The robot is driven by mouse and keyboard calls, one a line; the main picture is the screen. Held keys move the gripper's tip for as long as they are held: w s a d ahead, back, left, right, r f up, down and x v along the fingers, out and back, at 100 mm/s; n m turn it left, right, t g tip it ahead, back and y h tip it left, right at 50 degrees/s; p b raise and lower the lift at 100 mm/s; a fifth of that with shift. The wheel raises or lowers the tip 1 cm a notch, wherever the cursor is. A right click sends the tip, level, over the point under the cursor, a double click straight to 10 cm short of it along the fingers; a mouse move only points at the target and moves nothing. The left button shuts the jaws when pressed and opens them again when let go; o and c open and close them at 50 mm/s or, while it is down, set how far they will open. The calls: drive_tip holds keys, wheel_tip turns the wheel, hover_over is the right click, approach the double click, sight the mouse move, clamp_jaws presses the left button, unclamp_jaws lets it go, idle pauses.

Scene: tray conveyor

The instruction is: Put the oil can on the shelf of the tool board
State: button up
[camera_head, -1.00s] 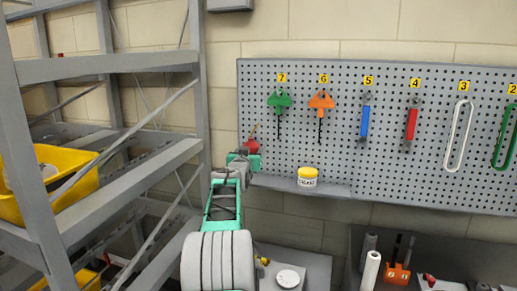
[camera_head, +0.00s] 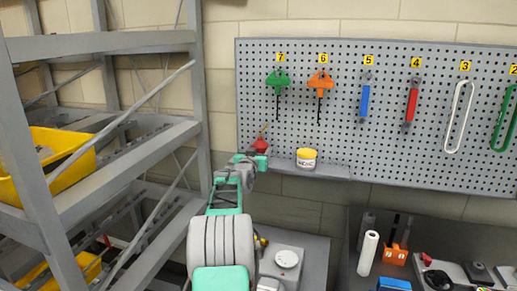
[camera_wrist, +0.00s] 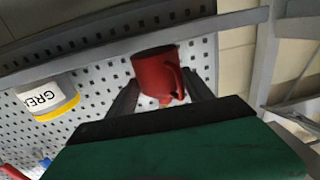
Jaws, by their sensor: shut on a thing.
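The red oil can (camera_head: 260,146) is at the end of my arm, at the left end of the tool board (camera_head: 400,120). My gripper (camera_wrist: 165,95) is shut on the oil can, which also shows between its two fingers in the wrist view (camera_wrist: 155,73). The grey shelf (camera_head: 325,171) runs along the lower left edge of the board. The can is at the shelf's left end; I cannot tell whether it touches the shelf. A grease tub with a yellow lid (camera_head: 306,158) stands on the shelf, to the right of the can.
A grey rack (camera_head: 110,45) with a yellow bin (camera_head: 50,160) stands close on the left. The shelf is bare right of the tub.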

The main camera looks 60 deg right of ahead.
drive_tip(key=shift+f+b, duration=0.4)
drive_tip(key=shift+b, duration=0.15)
drive_tip(key=o, duration=1.5)
drive_tip(key=shift+o, duration=1.1)
drive_tip(key=shift+a+f, duration=0.1)
drive_tip(key=shift+f, duration=0.1)
